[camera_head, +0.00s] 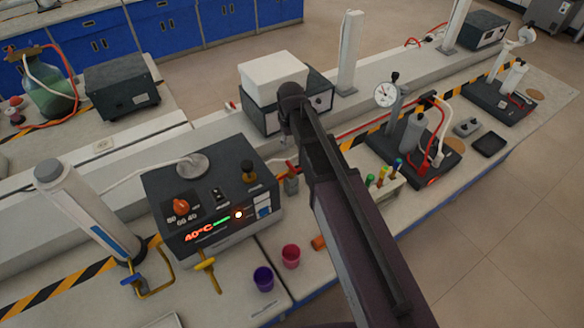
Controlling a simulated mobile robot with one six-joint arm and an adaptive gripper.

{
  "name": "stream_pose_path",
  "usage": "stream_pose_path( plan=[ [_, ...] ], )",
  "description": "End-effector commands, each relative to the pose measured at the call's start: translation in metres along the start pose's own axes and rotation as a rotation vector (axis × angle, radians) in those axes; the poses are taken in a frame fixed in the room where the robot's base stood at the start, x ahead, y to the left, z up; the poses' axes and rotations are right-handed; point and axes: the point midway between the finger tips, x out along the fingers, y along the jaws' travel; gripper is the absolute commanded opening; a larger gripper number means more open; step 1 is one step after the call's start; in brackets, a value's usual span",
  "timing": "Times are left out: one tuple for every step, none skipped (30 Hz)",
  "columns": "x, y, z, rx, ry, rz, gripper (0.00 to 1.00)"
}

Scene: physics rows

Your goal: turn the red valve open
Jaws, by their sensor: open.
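My dark arm (350,215) reaches from the bottom right up to a joint near the middle of the picture. My gripper is not visible, and the arm covers part of the bench beside the fitting. No contact between my arm and the fitting can be made out.
A dark heater box (215,190) with an orange-red knob and lit display stands left of the fitting. A white box (273,78) is behind. A rack of tubes (383,183) is to the right.

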Motion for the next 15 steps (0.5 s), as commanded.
stream_pose_path(
  plan=[
    [0.008,0.000,0.000,0.000,0.000,0.000,0.53],
    [0.010,0.000,0.000,0.000,0.000,0.000,0.53],
    [0.013,0.000,0.000,0.000,0.000,0.000,0.53],
    [0.016,0.000,0.000,0.000,0.000,0.000,0.53],
    [0.018,0.000,0.000,0.000,0.000,0.000,0.53],
    [0.021,0.000,0.000,0.001,0.000,0.000,0.53],
    [0.023,0.000,0.000,0.001,0.000,0.000,0.53],
    [0.025,0.001,0.000,0.001,0.000,0.000,0.53],
    [0.028,0.001,0.000,0.001,0.000,0.000,0.53],
    [0.030,0.001,0.000,0.001,0.000,0.000,0.53],
    [0.033,0.001,0.000,0.001,0.000,0.000,0.53],
    [0.036,0.001,0.000,0.001,0.000,0.000,0.53],
    [0.038,0.001,0.000,0.001,0.000,0.000,0.53],
    [0.040,0.001,0.000,0.001,0.000,0.000,0.53],
    [0.043,0.001,0.000,0.001,0.000,0.000,0.53]
  ],
)
